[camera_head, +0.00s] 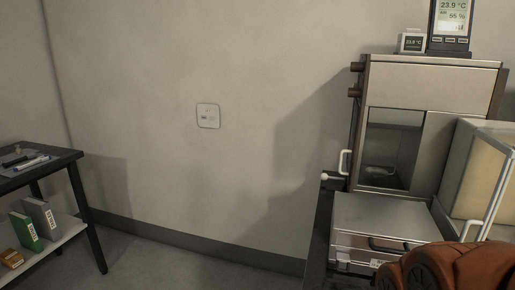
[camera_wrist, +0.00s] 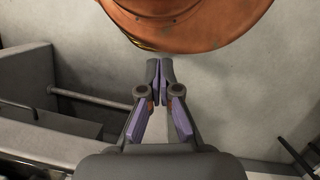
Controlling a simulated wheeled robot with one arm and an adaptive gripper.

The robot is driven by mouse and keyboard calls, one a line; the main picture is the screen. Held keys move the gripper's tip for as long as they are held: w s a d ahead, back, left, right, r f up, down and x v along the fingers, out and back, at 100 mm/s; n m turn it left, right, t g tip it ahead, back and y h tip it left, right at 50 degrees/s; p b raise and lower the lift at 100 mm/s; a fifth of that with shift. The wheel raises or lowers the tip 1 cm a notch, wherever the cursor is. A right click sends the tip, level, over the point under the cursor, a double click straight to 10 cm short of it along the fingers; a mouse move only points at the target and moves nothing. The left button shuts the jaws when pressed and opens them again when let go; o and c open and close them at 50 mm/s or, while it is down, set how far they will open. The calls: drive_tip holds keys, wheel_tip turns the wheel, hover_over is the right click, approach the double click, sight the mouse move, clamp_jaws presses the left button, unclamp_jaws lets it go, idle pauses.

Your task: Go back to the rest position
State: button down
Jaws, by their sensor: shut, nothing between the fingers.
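My gripper (camera_wrist: 165,92) shows in the wrist view with its two fingertips together and nothing between them. Beyond the fingertips, at the top of the wrist view, is a rounded orange-brown part that looks like my own arm. Orange-brown links of my arm also show at the lower right of the head view. The gripper itself is not visible in the head view.
A metal cabinet (camera_head: 432,88) with a glass window stands at the right, with a silver box (camera_head: 380,214) before it. A glass-panelled case (camera_head: 493,165) is beside it. A black-topped shelf table (camera_head: 50,163) stands left. Floor between looks clear.

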wheel_tip(320, 180, up, 17)
drive_tip(key=t+p, duration=0.1)
drive_tip(key=p, duration=1.4)
drive_tip(key=shift+w+r, duration=0.15)
drive_tip(key=shift+w, duration=0.3)
